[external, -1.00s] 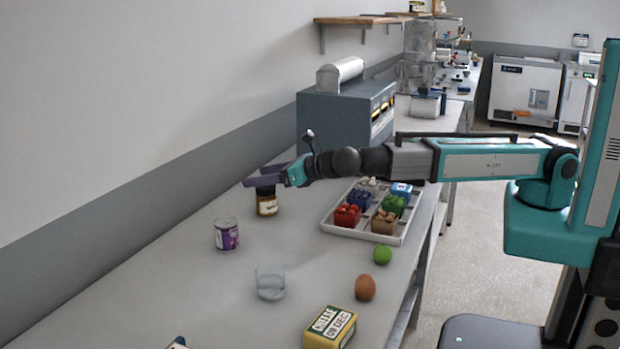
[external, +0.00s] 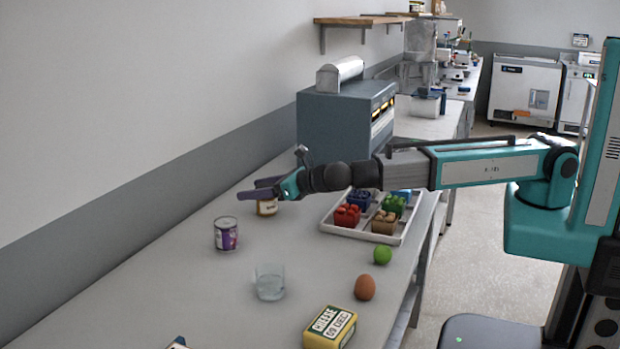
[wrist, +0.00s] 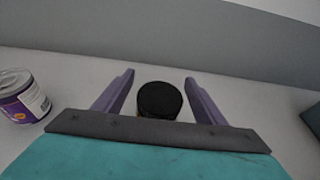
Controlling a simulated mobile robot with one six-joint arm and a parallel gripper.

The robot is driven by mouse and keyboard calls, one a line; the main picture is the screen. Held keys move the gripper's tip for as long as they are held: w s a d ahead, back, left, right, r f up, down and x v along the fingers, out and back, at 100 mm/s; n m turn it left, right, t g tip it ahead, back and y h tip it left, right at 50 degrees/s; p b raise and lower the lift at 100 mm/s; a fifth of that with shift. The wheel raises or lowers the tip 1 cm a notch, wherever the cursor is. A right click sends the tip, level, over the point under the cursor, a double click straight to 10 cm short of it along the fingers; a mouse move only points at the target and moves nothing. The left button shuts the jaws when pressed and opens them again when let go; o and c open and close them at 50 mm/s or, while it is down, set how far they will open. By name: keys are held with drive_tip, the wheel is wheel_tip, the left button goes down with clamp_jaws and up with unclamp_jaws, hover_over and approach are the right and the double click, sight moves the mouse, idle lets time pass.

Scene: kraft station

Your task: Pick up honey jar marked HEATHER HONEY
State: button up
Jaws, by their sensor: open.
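The honey jar (external: 267,208) stands upright on the grey bench, mostly covered by my gripper in the external view; only its lower amber part and pale label show. The label cannot be read. In the wrist view its black lid (wrist: 159,100) lies between the two purple fingers. My gripper (external: 258,190) is open, with a finger on each side of the jar's top. The wrist view shows a small gap between each finger and the lid, so I see no contact. The gripper also shows in the wrist view (wrist: 159,82).
A purple-labelled tin (external: 226,234) stands left of the jar. A glass (external: 269,282), lime (external: 382,255), egg (external: 365,288) and yellow box (external: 330,328) are nearer. A grey machine (external: 340,125) stands behind.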

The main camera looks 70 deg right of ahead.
drive_tip(key=shift+w+f, duration=0.15)
drive_tip(key=shift+w, duration=0.3)
drive_tip(key=c, duration=1.4)
drive_tip(key=shift+r, duration=1.65)
drive_tip(key=s+d+r+b, duration=0.1)
drive_tip(key=s+d+b, duration=0.2)
drive_tip(key=s, duration=0.7)
drive_tip(key=shift+d, duration=0.5)
drive_tip(key=shift+b, duration=0.6)
